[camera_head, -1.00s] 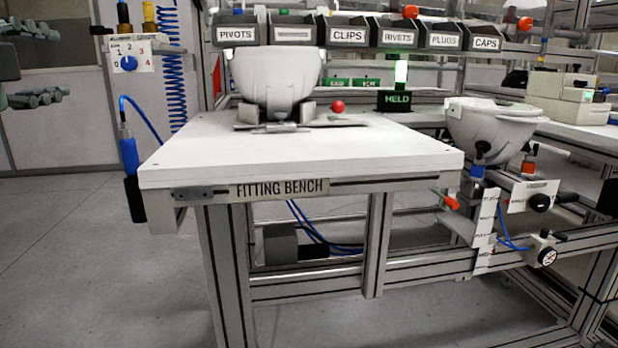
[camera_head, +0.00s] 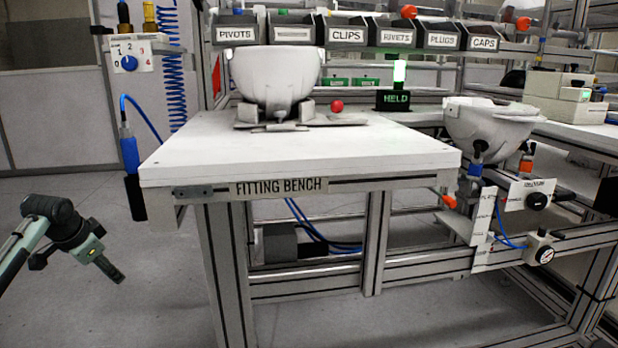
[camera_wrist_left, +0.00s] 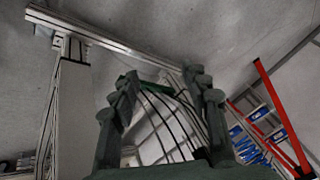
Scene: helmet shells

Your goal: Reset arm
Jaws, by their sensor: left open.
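My left gripper (camera_head: 112,272) is low at the left in the head view, in front of and left of the fitting bench (camera_head: 300,158), pointing down and to the right. It is apart from the bench. In the left wrist view the two dark green fingers of the left gripper (camera_wrist_left: 164,82) stand apart with nothing between them. My right gripper is not in view.
A white helmet shell (camera_head: 275,80) sits in a holder on the bench beside a red ball (camera_head: 337,106). Another shell (camera_head: 488,125) is at the right. A blue-handled tool (camera_head: 130,155) hangs left of the bench. Floor at the left is clear.

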